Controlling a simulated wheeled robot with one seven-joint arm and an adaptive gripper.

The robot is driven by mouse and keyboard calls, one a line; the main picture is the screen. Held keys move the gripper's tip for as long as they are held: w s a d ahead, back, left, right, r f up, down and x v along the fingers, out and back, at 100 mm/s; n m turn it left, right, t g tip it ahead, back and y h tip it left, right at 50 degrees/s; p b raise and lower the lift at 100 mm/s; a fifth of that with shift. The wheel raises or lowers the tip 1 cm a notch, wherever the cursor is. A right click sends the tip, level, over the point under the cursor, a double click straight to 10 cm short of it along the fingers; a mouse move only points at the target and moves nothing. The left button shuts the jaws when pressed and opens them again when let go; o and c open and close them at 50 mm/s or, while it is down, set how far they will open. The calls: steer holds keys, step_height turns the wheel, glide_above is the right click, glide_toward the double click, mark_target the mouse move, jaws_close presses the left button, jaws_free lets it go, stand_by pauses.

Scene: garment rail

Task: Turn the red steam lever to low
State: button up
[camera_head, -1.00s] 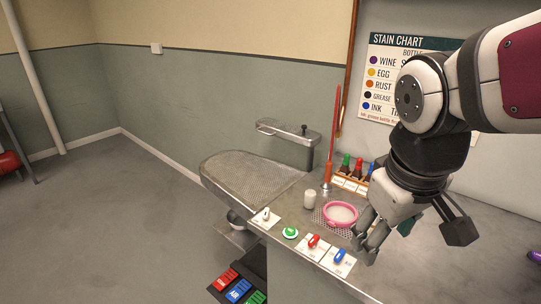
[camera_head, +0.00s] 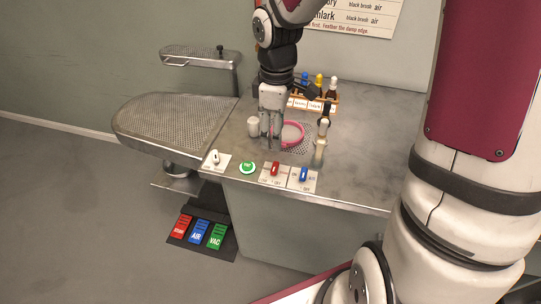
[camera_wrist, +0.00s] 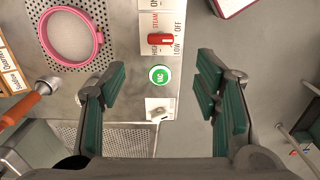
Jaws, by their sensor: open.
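The red steam lever (camera_head: 275,168) stands on a white label plate at the front edge of the steel counter, between the green button and the blue lever. In the wrist view the red lever (camera_wrist: 160,40) lies above the space between my fingers, with STEAM, LOW and OFF lettering around it. Its exact setting is hard to read. My gripper (camera_head: 270,138) hangs fingers-down over the counter, behind the lever in the head view. In the wrist view its green-padded fingers (camera_wrist: 164,95) are wide apart with nothing between them gripped.
The green VAC button (camera_head: 247,168) and a white toggle (camera_head: 214,157) sit left of the lever; the blue lever (camera_head: 303,174) sits close right. A pink ring (camera_head: 291,133), a white jar (camera_head: 253,126) and a bottle rack (camera_head: 315,104) stand behind. Floor pedals (camera_head: 198,231) lie below.

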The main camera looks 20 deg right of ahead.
mark_target(275, 166)
step_height(275, 166, down, 12)
steer(key=shift+r+b, duration=0.1)
steer(key=shift+b, duration=0.75)
steer(key=shift+c, duration=0.6)
steer(key=c, duration=1)
